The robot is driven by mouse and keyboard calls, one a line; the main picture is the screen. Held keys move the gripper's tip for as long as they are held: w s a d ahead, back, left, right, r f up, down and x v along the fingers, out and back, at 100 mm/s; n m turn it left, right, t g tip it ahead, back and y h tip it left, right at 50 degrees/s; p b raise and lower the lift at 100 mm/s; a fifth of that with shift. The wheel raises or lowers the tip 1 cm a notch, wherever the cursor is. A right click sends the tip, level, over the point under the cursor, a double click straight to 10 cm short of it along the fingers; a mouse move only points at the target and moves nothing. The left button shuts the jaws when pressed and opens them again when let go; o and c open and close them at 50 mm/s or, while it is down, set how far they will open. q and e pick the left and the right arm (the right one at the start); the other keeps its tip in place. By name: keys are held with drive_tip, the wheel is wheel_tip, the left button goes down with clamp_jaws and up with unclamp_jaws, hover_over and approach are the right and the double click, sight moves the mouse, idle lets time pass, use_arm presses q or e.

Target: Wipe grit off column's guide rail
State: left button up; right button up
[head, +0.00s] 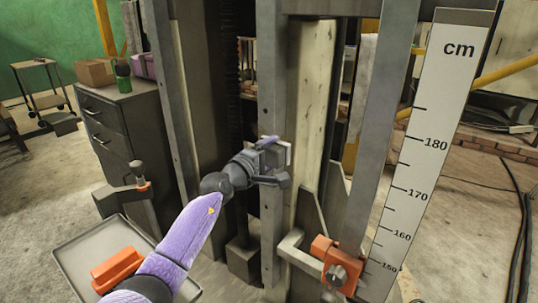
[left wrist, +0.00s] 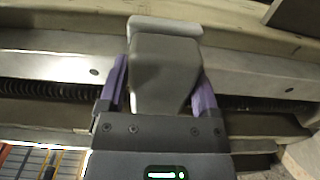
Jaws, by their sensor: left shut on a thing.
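My left gripper (head: 266,145) is at the column, in front of the vertical grey guide rail (head: 272,85). It is shut on a grey wiper block (left wrist: 165,75) with a pale pad (left wrist: 165,27) at its far end. In the left wrist view the two purple fingers (left wrist: 160,88) clasp the block from both sides. The block (head: 284,154) also shows at the rail in the head view. The pad faces the rail, but I cannot tell whether it touches. I cannot make out grit on the rail. My right gripper is not in view.
A grey tray (head: 72,256) with an orange block (head: 118,268) lies at the lower left. An orange clamp (head: 335,264) juts out at the lower right of the column, beside the cm scale (head: 436,150). A dark drawer cabinet (head: 125,130) stands left.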

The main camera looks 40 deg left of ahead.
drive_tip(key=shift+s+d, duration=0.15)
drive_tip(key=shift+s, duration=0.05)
use_arm(q)
drive_tip(key=shift+w, duration=0.3)
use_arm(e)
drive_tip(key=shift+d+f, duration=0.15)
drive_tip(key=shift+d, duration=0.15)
use_arm(q)
drive_tip(key=shift+w+b, duration=0.1)
drive_tip(key=shift+b, duration=0.2)
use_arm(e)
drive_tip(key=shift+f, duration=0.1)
use_arm(q)
drive_tip(key=shift+w, duration=0.1)
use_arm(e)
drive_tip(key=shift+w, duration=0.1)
